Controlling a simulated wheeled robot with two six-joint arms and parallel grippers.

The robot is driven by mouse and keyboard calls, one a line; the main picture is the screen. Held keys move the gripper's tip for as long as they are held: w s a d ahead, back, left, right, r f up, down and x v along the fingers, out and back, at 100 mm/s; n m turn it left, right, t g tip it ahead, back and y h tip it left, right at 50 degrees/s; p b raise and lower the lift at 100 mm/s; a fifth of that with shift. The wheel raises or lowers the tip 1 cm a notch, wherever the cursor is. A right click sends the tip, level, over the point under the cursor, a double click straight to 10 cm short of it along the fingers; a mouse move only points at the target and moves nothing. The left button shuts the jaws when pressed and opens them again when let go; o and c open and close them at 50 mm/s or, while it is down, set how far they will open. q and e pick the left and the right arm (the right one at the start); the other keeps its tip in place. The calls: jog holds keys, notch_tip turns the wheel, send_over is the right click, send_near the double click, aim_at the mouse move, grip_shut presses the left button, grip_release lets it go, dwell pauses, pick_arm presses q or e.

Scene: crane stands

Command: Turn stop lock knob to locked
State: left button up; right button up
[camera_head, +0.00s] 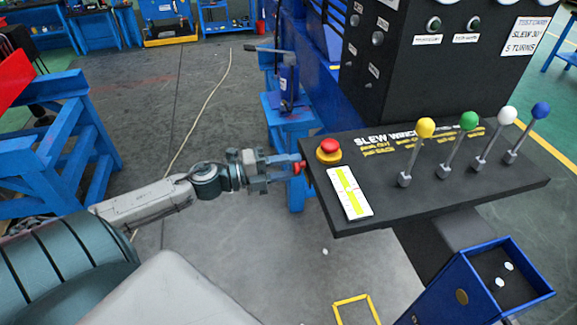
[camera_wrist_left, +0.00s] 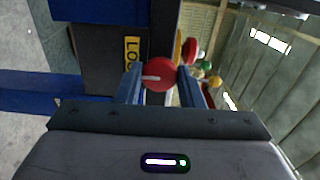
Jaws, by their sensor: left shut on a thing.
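The red stop lock knob (camera_head: 298,168) sits on the left side of the black console (camera_head: 445,196). My left gripper (camera_head: 286,168) reaches it from the left and is shut on it. In the left wrist view the round red knob (camera_wrist_left: 159,76) is between the two blue-grey fingers (camera_wrist_left: 162,86), with a white pointer line on its face towards the left. A yellow label (camera_wrist_left: 132,50) beside the knob shows letters starting "LO"; the rest is hidden. My right gripper is in neither view.
Levers with yellow (camera_head: 425,128), green, white and blue balls rise to the right. A blue stand (camera_head: 290,125) is behind.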

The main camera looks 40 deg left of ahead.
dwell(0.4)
pick_arm(q)
jog(key=o, duration=1)
jog(key=shift+s+a+p, duration=0.4)
jog(key=shift+s+p, duration=0.15)
jog(key=shift+p+v, duration=1.5)
jog(key=shift+v, duration=3.15)
